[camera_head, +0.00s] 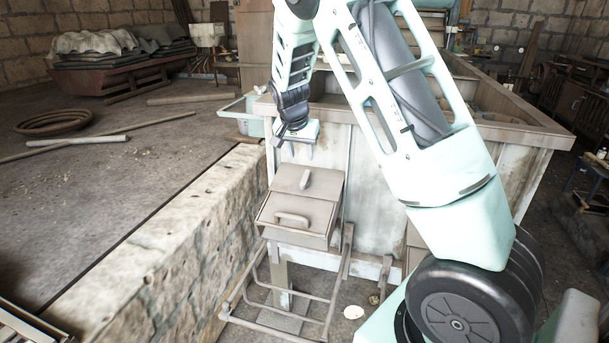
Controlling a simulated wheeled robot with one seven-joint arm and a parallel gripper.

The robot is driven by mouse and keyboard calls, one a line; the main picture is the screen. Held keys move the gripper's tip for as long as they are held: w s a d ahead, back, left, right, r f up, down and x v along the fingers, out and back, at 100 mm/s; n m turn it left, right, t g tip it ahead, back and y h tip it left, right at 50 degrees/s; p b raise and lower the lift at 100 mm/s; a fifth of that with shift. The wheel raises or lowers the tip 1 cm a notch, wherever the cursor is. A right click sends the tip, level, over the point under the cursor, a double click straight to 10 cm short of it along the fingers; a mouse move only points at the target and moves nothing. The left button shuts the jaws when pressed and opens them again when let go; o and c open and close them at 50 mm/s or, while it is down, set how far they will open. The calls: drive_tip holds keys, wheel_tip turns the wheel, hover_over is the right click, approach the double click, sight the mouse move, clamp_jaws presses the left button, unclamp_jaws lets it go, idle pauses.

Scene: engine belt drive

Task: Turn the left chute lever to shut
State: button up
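The left chute is a grey-brown metal box (322,213) on the front of a large bin. A short raised handle (306,179) stands on its sloping top panel, and a rounded bar handle (291,218) is on its lower front. I cannot tell for sure which of these is the lever. My gripper (296,154) hangs just above the chute's top, pointing down and apart from both handles. Its two fingers look spread, with nothing seen between them.
The bin (372,160) stands behind the chute. A tubular metal frame (290,318) is below it. A stone wall (170,255) runs close along the left. My arm crosses the right side and hides much of a second chute (416,240).

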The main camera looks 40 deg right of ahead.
sight(305, 177)
drive_tip(key=p+x, duration=0.1)
drive_tip(key=x, duration=1)
drive_tip(key=shift+a+f, duration=0.1)
drive_tip(key=shift+c, duration=0.3)
clamp_jaws()
